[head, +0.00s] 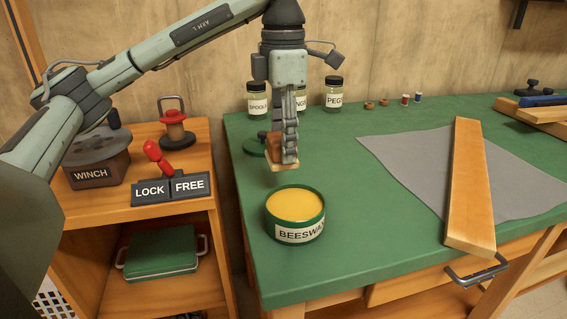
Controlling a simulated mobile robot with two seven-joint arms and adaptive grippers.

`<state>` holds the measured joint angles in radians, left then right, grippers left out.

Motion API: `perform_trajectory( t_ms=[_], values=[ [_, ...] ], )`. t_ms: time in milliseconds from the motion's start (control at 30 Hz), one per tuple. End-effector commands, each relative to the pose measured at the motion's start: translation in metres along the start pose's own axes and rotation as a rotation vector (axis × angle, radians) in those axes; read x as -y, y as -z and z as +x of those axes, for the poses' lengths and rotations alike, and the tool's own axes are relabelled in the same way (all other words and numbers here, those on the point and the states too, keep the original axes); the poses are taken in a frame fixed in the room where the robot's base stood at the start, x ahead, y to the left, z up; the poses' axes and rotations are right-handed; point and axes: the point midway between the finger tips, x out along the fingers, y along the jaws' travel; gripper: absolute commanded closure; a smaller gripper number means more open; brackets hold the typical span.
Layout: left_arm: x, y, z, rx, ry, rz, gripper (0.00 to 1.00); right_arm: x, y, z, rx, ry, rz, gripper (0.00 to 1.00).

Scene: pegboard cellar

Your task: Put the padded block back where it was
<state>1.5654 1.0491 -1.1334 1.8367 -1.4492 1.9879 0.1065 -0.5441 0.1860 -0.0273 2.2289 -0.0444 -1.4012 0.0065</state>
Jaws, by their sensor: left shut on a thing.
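My left gripper (287,158) hangs pointing down over the left part of the green table. It is shut on a small tan block (282,167), likely the padded block, whose lower edge shows beneath the fingers. The fingers hide most of the block. The block appears to be above the tabletop, just behind an open round tin labelled BEESWAX (296,231), filled with yellow wax; the gap is hard to judge. My right gripper is not in view.
Labelled jars (333,94) stand along the wall. A wooden plank (469,190) lies on a grey cloth (403,160) at right. A winch (95,167) and LOCK/FREE lever (160,158) occupy the left cabinet.

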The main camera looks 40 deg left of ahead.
Motion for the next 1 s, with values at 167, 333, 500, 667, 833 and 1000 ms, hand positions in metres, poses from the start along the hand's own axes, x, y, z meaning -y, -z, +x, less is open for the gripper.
perform_trajectory(
  t_ms=[167, 333, 500, 667, 833, 1000],
  values=[
    [-0.025, -0.006, 0.013, 0.002, 0.000, -0.002, 0.84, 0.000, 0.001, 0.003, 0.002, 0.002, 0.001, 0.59],
    [-0.031, -0.007, 0.021, 0.001, -0.002, 0.000, 0.84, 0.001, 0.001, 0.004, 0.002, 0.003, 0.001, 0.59],
    [-0.031, -0.006, 0.044, -0.001, 0.000, 0.000, 0.84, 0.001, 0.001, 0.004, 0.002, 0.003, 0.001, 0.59],
    [-0.031, -0.007, 0.057, 0.003, -0.002, 0.000, 0.84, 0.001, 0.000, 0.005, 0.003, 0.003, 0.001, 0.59],
    [-0.031, -0.007, 0.057, 0.003, -0.001, 0.000, 0.84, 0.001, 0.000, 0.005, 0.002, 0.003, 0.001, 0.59],
    [-0.030, -0.007, 0.060, 0.003, -0.001, 0.000, 0.84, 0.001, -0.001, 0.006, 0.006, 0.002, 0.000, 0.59]
  ],
)
